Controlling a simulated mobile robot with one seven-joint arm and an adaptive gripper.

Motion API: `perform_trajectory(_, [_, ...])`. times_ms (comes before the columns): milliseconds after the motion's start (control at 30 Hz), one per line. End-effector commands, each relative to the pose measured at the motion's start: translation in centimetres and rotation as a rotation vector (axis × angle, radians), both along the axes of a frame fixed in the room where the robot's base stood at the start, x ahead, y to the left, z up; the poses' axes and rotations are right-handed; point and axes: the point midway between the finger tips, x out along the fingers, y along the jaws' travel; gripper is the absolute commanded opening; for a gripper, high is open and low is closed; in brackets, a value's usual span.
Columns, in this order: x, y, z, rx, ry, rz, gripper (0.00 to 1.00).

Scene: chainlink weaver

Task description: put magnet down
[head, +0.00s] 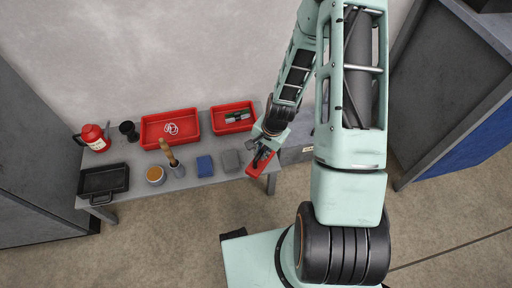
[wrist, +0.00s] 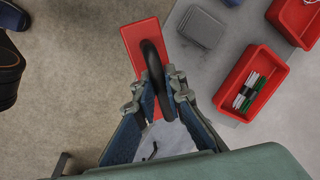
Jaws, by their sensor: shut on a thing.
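The magnet is a flat red block with a black ring-shaped handle. In the wrist view the magnet (wrist: 137,42) extends past the fingertips, and my gripper (wrist: 160,95) is shut on its black handle. In the head view the magnet (head: 258,166) hangs below my gripper (head: 260,153), at the right front corner of the grey table (head: 215,183). In the wrist view the magnet is over the floor, just beside the table edge. It looks held clear of any surface.
A red bin with pens (head: 234,117) and a larger red bin (head: 155,130) with a white coil stand at the back.

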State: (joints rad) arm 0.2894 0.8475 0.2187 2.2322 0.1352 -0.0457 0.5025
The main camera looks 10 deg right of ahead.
Motion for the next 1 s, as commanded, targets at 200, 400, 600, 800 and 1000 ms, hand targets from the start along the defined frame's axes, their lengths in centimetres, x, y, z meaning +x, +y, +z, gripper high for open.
perform_trajectory(200, [5.1, -0.2, -2.5, -0.001, -0.004, 0.003, 0.0])
perform_trajectory(400, [8.3, -0.3, -6.0, 0.0, 0.001, 0.002, 0.0])
perform_trajectory(600, [10.1, -0.4, -7.8, -0.001, -0.001, 0.004, 0.0])
perform_trajectory(800, [11.0, -0.4, -8.9, 0.0, 0.0, 0.003, 0.0])
perform_trajectory(1000, [10.9, -0.4, -11.7, 0.0, 0.001, 0.003, 0.0])
